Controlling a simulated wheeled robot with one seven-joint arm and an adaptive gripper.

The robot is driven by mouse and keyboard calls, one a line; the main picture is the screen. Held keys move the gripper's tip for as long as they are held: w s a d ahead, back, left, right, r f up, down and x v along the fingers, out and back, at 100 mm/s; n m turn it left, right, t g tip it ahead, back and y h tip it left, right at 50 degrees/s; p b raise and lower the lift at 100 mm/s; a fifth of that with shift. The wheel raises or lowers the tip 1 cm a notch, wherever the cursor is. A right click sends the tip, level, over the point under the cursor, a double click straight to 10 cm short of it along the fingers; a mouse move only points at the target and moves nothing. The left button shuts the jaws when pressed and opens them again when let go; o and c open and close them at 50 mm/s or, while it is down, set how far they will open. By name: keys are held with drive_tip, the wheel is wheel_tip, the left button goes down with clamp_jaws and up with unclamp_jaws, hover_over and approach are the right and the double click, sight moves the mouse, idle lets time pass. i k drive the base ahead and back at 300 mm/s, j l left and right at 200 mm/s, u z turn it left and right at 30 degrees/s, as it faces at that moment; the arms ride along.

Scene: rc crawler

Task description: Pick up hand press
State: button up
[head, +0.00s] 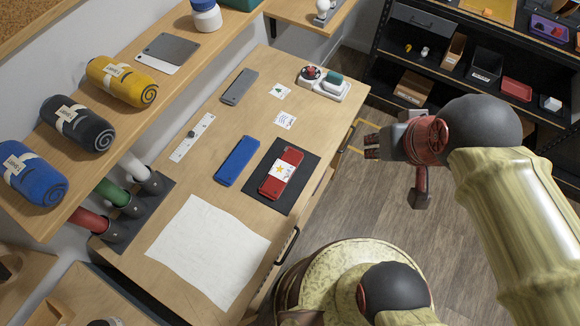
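I cannot tell for sure which object is the hand press. A red flat device (270,186) with a white star label lies on a black mat (299,195) on the wooden table. A similar blue device (237,161) lies left of it, and a grey one (238,87) lies farther back. A dark base (118,230) with red, green and white handles stands at the table's left edge. My gripper (371,147) hangs right of the table, apart from all these things, its fingers pointing left. Its finger gap is too small to judge.
A white tray (340,95) with small red and teal items, two printed cards, a ruler (192,137) and a paper sheet (208,252) lie on the table. Rolled towels lie on the left shelf (150,125). A black shelf unit (462,92) stands at back right.

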sight(335, 85)
drive_tip(key=u, duration=0.5)
drive_tip(key=i+l+u, duration=0.4)
drive_tip(key=l, duration=0.25)
drive_tip(key=l+u, duration=0.2)
drive_tip(key=i+l+u, duration=0.2)
drive_tip(key=l, duration=1.25)
drive_tip(key=i+u, duration=0.05)
drive_tip(key=i, duration=0.05)
